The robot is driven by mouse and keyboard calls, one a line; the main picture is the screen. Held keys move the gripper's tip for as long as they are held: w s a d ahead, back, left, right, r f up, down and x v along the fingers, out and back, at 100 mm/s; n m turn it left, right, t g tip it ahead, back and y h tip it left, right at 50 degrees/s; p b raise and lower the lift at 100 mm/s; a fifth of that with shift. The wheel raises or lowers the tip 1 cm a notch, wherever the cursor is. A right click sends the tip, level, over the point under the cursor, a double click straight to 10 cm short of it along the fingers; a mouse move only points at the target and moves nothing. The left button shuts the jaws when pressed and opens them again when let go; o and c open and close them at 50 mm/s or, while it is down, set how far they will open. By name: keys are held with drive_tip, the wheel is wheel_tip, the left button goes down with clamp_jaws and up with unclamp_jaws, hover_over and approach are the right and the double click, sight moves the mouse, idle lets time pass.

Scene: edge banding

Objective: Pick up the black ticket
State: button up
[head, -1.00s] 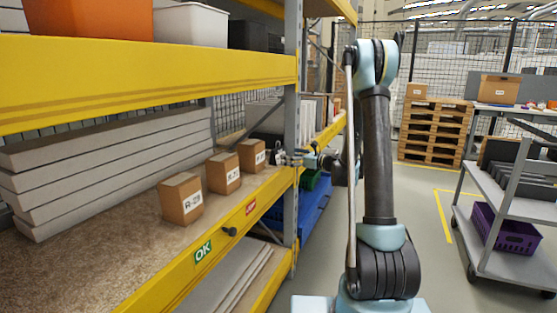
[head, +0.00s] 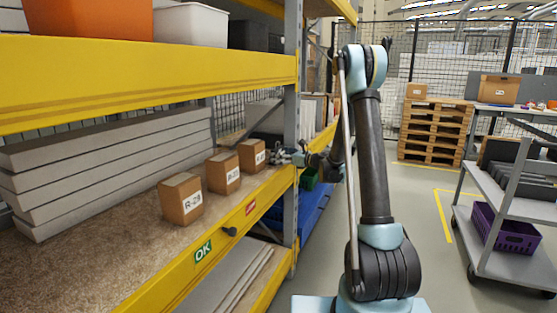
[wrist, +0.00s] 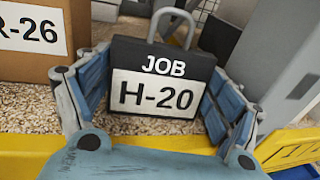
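The black ticket (wrist: 162,62) stands upright in the wrist view, with a grey loop on top and a white label reading "H-20" under the word "JOB". My gripper (wrist: 163,72) is open, with one blue finger on each side of the ticket. The fingers are close to its side edges; I cannot tell whether they touch it. In the head view my gripper (head: 284,156) is at the shelf's right end, beside the upright post. The ticket is too small or hidden to make out there.
A cardboard box (wrist: 38,38) marked "R-26" stands left of the ticket. More boxes (head: 223,172) line the speckled shelf board (head: 110,238). The yellow shelf beam (head: 215,242) runs in front. A grey post (head: 291,90) stands close to my gripper. A grey cart (head: 505,190) is at the right.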

drive_tip(key=shift+s+r, duration=0.1)
drive_tip(key=shift+r, duration=0.05)
drive_tip(key=shift+s+r, duration=0.1)
drive_tip(key=shift+r, duration=0.15)
wheel_tip(320, 180, up, 6)
drive_tip(key=shift+r, duration=0.1)
drive_tip(key=s+a, duration=0.1)
drive_tip(key=s, duration=1.8)
drive_tip(key=shift+s, duration=0.3)
drive_tip(key=shift+w, duration=0.1)
